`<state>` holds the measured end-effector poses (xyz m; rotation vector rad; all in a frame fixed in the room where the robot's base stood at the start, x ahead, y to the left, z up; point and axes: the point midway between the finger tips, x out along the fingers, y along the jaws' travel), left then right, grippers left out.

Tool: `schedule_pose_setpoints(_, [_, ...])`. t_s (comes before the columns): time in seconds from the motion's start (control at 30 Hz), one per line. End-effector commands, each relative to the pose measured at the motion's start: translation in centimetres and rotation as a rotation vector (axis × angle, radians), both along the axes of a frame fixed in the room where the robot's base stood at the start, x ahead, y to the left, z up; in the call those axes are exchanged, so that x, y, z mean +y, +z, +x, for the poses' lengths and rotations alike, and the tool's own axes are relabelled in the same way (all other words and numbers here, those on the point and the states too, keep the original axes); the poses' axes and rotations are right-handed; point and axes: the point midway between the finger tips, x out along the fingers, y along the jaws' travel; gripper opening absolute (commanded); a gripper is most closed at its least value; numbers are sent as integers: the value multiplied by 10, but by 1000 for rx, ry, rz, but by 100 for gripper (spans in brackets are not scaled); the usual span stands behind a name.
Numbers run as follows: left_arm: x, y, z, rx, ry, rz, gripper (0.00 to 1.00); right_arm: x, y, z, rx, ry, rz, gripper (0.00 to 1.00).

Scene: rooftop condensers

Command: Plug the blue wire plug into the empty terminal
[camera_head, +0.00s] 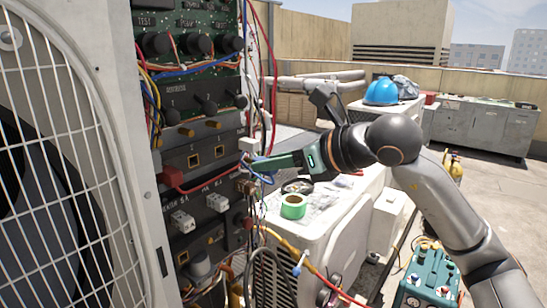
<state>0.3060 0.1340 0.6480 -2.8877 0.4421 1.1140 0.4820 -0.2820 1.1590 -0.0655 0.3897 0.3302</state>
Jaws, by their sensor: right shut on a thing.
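My right gripper (256,164) reaches in from the right at the electrical panel (206,135) and is shut at the panel's right edge. A blue wire (262,177) loops down from its fingertips, so it appears to hold the blue wire plug. The plug itself is too small and too covered to make out. Square terminals with gold rims, one on the left (194,160) and one on the right (219,152), sit left of the fingertips and look empty. Another gold-rimmed square (183,257) sits lower. My left gripper is not in view.
White connectors (183,221) stick out below the terminals. Red and yellow wires hang along the panel. The condenser's fan grille (60,150) stands left.

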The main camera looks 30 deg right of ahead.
Motion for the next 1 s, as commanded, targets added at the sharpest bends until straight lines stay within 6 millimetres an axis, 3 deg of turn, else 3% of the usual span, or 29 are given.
schedule_pose_setpoints(0.7, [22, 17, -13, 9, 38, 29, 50, 18, 2, 52, 0, 1, 2, 0])
schedule_pose_setpoints(1.0, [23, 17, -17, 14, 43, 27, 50, 20, 0, 58, -1, 0, -1, 0])
